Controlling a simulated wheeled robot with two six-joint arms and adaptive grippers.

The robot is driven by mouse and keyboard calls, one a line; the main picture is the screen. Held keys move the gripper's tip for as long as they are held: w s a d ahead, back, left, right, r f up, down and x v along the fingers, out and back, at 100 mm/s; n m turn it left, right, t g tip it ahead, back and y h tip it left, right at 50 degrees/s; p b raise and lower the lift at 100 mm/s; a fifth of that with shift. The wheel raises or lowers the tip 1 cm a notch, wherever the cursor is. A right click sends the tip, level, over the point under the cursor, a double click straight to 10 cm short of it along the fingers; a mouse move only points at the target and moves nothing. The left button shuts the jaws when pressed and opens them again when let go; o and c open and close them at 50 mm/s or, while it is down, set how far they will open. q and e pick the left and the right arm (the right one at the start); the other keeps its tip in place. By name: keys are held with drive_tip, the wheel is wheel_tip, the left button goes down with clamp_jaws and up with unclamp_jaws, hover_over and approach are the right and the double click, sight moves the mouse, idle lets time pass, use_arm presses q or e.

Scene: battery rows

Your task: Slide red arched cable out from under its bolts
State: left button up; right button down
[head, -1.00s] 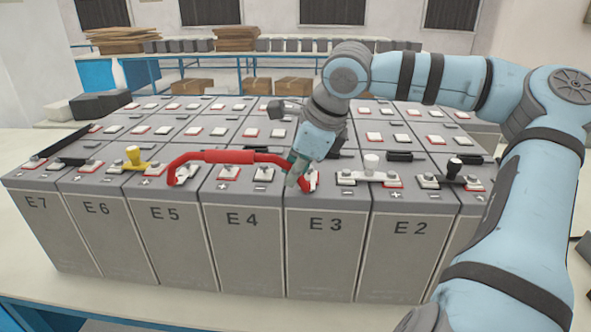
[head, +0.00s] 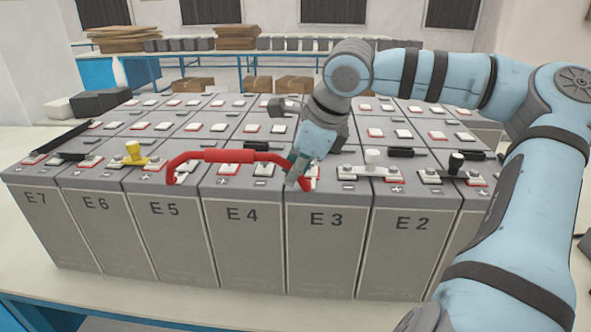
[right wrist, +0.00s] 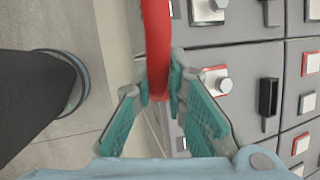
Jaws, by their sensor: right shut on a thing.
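The red arched cable (head: 228,156) spans the front row of batteries from E5 to E3. Its left end is near the front edge of E5, and its right end is partly hidden by my right gripper. My right gripper (head: 296,172) is at the cable's right end above E3. In the right wrist view the teal finger pads (right wrist: 161,88) are shut on the red cable (right wrist: 156,38). A bolt on a plate (right wrist: 222,85) shows beside the fingers, apart from the cable. Whether the cable's right end touches a bolt is hidden. My left gripper is not in view.
A yellow-handled link (head: 133,153) sits left of the cable. More battery rows with raised terminals lie behind. The front battery faces drop to the table (head: 60,285).

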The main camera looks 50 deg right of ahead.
drive_tip(key=c, duration=1.5)
unclamp_jaws()
drive_tip(key=shift+c, duration=0.2)
drive_tip(key=shift+r, duration=0.1)
drive_tip(key=v, duration=1.2)
